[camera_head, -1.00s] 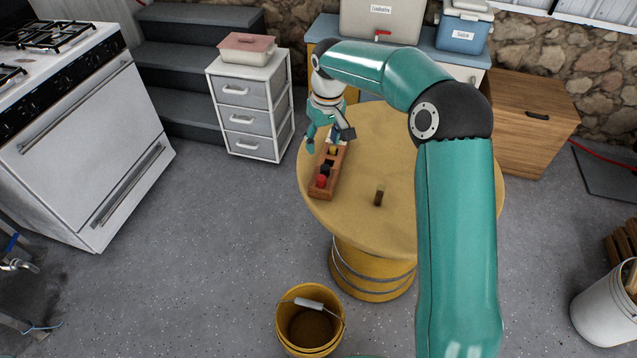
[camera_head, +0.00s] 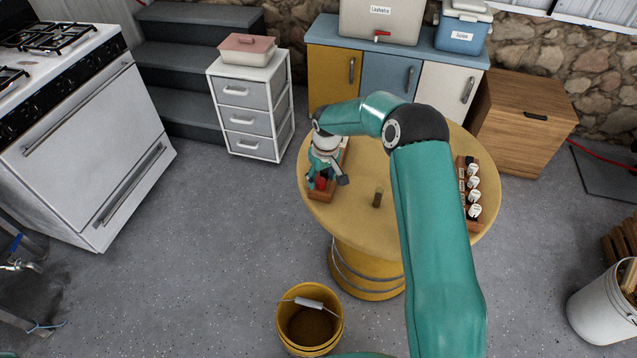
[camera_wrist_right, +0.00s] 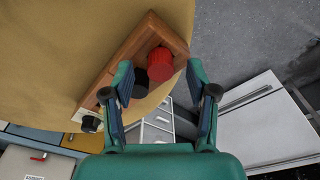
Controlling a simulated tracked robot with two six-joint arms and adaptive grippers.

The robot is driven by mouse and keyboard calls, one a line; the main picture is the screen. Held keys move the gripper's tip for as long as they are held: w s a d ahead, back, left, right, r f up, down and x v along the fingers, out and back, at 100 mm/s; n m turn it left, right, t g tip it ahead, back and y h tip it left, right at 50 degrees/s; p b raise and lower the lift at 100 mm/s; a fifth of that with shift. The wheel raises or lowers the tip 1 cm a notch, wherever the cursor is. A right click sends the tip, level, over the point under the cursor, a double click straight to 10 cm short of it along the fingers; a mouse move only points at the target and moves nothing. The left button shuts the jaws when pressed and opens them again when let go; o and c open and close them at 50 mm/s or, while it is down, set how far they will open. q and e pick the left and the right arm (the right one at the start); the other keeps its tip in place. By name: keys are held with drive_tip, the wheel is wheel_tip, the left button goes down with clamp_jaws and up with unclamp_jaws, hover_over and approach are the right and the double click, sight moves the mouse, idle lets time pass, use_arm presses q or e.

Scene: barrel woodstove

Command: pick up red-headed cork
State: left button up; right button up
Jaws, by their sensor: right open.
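The red-headed cork (camera_wrist_right: 160,63) stands near one end of a wooden rack (camera_wrist_right: 135,45) in the right wrist view. In the head view the red head (camera_head: 320,183) shows at the near end of the rack (camera_head: 322,195), partly covered by my gripper. My right gripper (camera_wrist_right: 160,82) is open, with the red head between or just beyond its fingertips. Whether the fingers touch it I cannot tell. In the head view the right gripper (camera_head: 327,180) is over the near part of the rack. My left gripper is not in view.
A black-headed cork (camera_wrist_right: 140,84) is right beside the red one, and another dark one (camera_wrist_right: 91,124) is farther along. A small brown cork (camera_head: 377,198) stands on the round yellow table (camera_head: 360,228). A second rack with several white-headed pieces (camera_head: 474,195) is on the right side.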

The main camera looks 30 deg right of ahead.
drive_tip(key=shift+f, duration=0.55)
drive_tip(key=c, duration=0.8)
drive_tip(key=shift+r, duration=0.1)
